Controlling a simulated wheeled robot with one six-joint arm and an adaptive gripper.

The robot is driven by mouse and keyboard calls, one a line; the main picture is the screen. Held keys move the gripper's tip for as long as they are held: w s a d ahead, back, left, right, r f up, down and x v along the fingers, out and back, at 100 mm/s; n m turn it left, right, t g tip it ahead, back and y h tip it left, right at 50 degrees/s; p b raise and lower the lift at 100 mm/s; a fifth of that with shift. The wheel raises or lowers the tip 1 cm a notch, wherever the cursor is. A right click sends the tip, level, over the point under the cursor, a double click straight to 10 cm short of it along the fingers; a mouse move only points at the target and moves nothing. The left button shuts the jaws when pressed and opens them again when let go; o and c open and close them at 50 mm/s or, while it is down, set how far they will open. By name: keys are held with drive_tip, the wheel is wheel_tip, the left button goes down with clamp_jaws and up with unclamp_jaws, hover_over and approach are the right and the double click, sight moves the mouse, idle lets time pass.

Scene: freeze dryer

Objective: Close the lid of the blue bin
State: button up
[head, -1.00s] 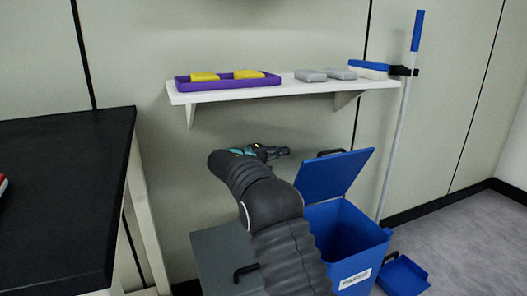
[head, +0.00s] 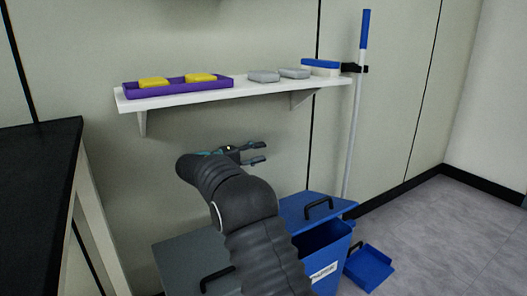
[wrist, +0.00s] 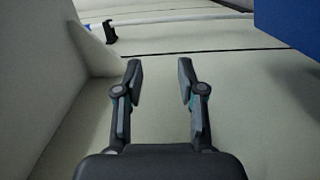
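The blue bin (head: 328,267) with a white label stands on the floor against the wall, right of my arm. Its blue lid (head: 296,211), with a black handle (head: 318,207), is partly lowered. A dark gap into the bin shows below the lid's front edge. My gripper (head: 262,152) is above and left of the lid, near the wall, apart from the lid in the head view. Its fingers are spread and empty, which the wrist view (wrist: 157,75) also shows. A blue surface (wrist: 290,25) is at the wrist view's upper right; I cannot tell which part it is.
A white shelf (head: 225,92) above my gripper holds a purple tray (head: 130,90), grey blocks and a brush. A grey bin (head: 180,255) is left of the blue one. A broom pole (head: 354,125) and dustpan (head: 370,266) are right. A black-topped table (head: 35,200) is far left.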

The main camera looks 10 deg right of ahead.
drive_tip(key=shift+s+a, duration=0.15)
drive_tip(key=shift+a, duration=0.1)
